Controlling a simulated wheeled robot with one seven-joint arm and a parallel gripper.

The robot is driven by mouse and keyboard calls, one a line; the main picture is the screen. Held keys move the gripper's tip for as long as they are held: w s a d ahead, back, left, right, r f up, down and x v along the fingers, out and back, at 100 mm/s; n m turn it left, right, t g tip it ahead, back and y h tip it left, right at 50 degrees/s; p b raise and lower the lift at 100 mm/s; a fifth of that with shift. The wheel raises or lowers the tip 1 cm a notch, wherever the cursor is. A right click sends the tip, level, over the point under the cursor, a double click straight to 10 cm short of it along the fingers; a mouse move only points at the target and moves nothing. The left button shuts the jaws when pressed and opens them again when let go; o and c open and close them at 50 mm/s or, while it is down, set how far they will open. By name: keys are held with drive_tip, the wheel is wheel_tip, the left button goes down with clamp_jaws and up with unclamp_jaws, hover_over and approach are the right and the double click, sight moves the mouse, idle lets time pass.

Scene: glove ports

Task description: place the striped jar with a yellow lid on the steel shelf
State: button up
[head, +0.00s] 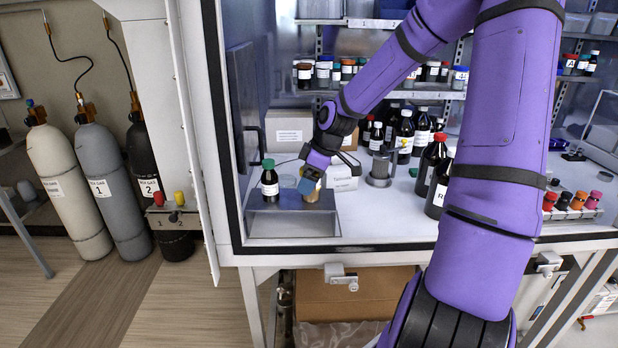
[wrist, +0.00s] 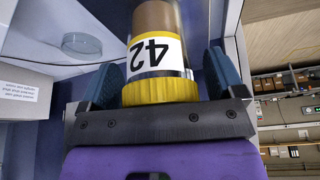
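A dark bottle with a green cap (head: 269,182) stands on the same shelf, left of my gripper. A white box (head: 342,180) and a steel cylinder (head: 379,168) are to the right. Several dark bottles (head: 405,135) stand behind. The cabinet's left frame (head: 226,130) is close by.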

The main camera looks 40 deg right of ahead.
drive_tip(key=v, duration=1.2)
drive_tip(key=s+a+r+m+g+h, duration=0.2)
drive_tip(key=s+a+m+h, duration=0.15)
drive_tip(key=s+a, duration=0.55)
drive_tip(key=s+a+r+m+t, duration=0.2)
drive_tip(key=s+a+r, duration=0.1)
drive_tip(key=s, duration=0.4)
drive_tip(key=s+a+r+m+t, duration=0.2)
drive_tip(key=s+a+r+m, duration=0.1)
drive_tip(key=s, duration=0.4)
drive_tip(key=shift+s+a+r, duration=0.3)
drive_tip(key=shift+a+r, duration=0.1)
drive_tip(key=shift+r, duration=0.5)
drive_tip(key=shift+m, duration=0.25)
